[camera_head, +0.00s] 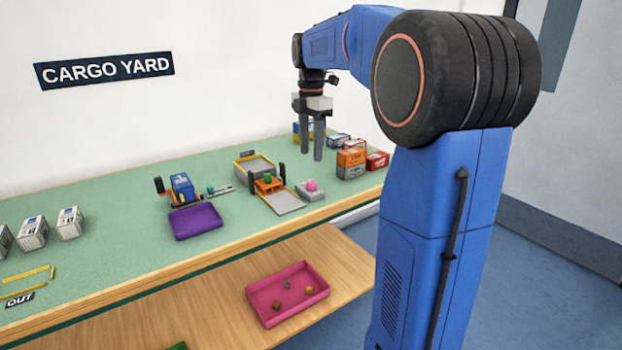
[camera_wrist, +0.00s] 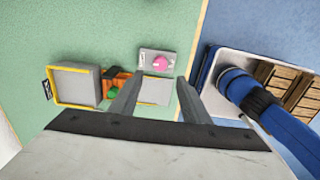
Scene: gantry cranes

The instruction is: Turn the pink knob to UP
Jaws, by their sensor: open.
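The pink knob (camera_head: 312,185) sits on a small light-grey box (camera_head: 313,195) near the table's front edge, just right of an orange crane (camera_head: 268,185). In the wrist view the pink knob (camera_wrist: 160,63) shows on the grey box (camera_wrist: 149,57), beyond the fingertips and roughly centred between them. My gripper (camera_head: 318,150) points down, open and empty, well above the table and apart from the knob. Its two fingers also show in the wrist view (camera_wrist: 159,84). The knob's pointer and any markings on the box are too small to read.
A green knob (camera_head: 267,178) is on the orange crane, and a grey tray with a yellow edge (camera_head: 254,165) stands behind it. Stacked containers (camera_head: 351,163) stand to the right. A purple tray (camera_head: 197,221) lies to the left. A pink tray (camera_head: 288,293) rests on the lower shelf.

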